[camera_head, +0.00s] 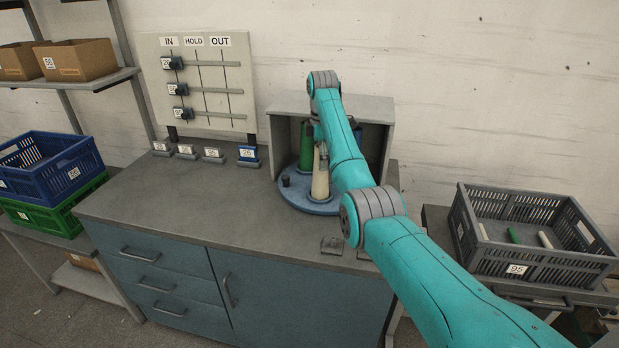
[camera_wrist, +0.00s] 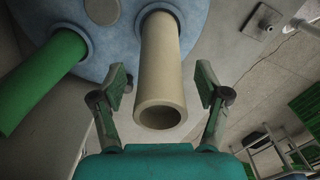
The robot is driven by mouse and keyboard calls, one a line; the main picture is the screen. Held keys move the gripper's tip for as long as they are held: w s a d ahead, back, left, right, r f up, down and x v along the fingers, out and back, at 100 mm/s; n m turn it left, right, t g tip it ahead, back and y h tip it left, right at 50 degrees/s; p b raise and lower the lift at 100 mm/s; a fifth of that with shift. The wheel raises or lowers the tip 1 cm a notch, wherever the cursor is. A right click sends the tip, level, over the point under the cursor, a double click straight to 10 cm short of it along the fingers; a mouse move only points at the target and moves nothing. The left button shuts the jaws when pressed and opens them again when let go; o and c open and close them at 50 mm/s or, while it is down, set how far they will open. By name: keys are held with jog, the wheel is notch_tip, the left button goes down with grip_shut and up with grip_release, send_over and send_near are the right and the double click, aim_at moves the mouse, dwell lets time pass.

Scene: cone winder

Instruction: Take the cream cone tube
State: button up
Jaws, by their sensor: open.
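The cream cone tube (camera_head: 321,176) stands on a round blue turntable (camera_head: 305,205) inside a grey open-fronted housing. In the wrist view the cream tube (camera_wrist: 160,75) shows its hollow end towards me, with its base in a ring on the blue disc (camera_wrist: 115,45). My gripper (camera_wrist: 162,88) is open, with one finger on each side of the tube and a visible gap to both. A green cone tube (camera_head: 306,146) stands beside it, and it also shows at the left of the wrist view (camera_wrist: 42,85). My arm hides part of the housing.
The grey housing (camera_head: 377,108) closes around the turntable's top, back and sides. A board (camera_head: 200,125) marked IN, HOLD, OUT stands left. A grey crate (camera_head: 532,265) with loose tubes is at right.

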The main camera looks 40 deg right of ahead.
jog(key=shift+f, duration=0.5)
jog(key=c, duration=1.2)
jog(key=shift+o, duration=0.2)
